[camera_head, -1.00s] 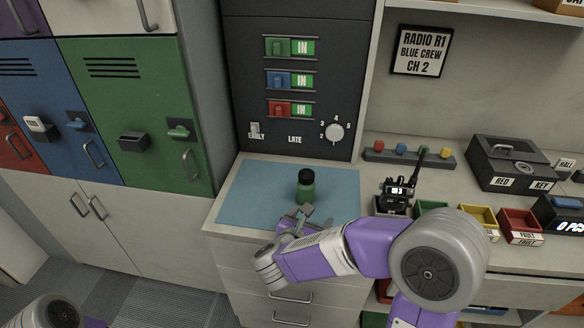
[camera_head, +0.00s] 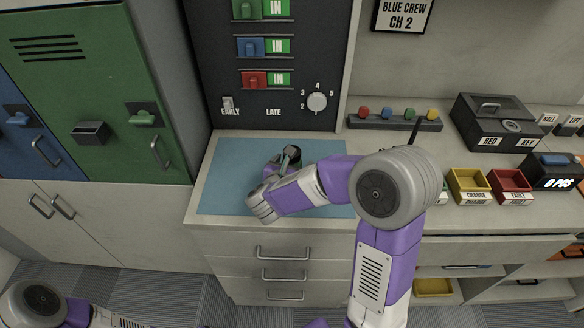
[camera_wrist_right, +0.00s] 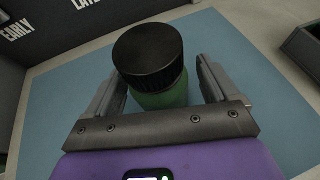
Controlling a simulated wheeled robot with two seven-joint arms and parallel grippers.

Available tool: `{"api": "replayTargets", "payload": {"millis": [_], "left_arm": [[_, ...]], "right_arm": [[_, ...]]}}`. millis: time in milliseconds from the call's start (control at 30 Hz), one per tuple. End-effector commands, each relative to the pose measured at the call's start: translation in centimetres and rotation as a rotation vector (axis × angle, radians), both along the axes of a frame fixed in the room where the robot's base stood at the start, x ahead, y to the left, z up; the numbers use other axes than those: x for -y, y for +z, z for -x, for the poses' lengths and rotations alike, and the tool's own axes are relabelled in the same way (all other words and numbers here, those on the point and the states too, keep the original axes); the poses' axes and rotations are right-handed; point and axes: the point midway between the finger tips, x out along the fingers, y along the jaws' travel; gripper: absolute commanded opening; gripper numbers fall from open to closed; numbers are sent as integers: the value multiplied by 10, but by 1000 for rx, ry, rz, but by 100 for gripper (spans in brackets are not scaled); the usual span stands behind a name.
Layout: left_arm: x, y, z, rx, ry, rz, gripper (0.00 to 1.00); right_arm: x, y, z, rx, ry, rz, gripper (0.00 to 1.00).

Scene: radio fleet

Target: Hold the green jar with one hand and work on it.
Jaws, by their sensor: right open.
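The green jar (camera_wrist_right: 162,98) with its ribbed black lid (camera_wrist_right: 148,55) stands on the blue mat (camera_head: 225,165). In the right wrist view it is between the two fingers of my right gripper (camera_wrist_right: 158,78), which are open with a visible gap on the right side. In the head view my right gripper (camera_head: 282,162) is at the jar, and the jar is mostly hidden there by the gripper and wrist. Part of my left arm shows at the bottom left of the head view, but its gripper does not.
Behind the mat stands a dark panel with a dial (camera_head: 317,102). To the right are a peg rack (camera_head: 395,122), a black key box (camera_head: 505,125), a yellow bin (camera_head: 468,184) and a red bin (camera_head: 510,185). My right arm covers the counter between. The mat's left part is clear.

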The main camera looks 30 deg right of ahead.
Motion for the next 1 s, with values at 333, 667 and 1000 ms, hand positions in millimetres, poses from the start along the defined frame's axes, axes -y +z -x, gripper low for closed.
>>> {"api": "replayTargets", "payload": {"millis": [333, 667, 1000], "left_arm": [[0, 0, 0, 0, 0, 0, 74], [0, 0, 0, 0, 0, 0, 74], [0, 11, 0, 0, 0, 0, 74]], "right_arm": [[0, 0, 0, 0, 1, 0, 63], [0, 1, 0, 2, 1, 0, 30], [0, 35, -1, 8, 0, -1, 30]]}}
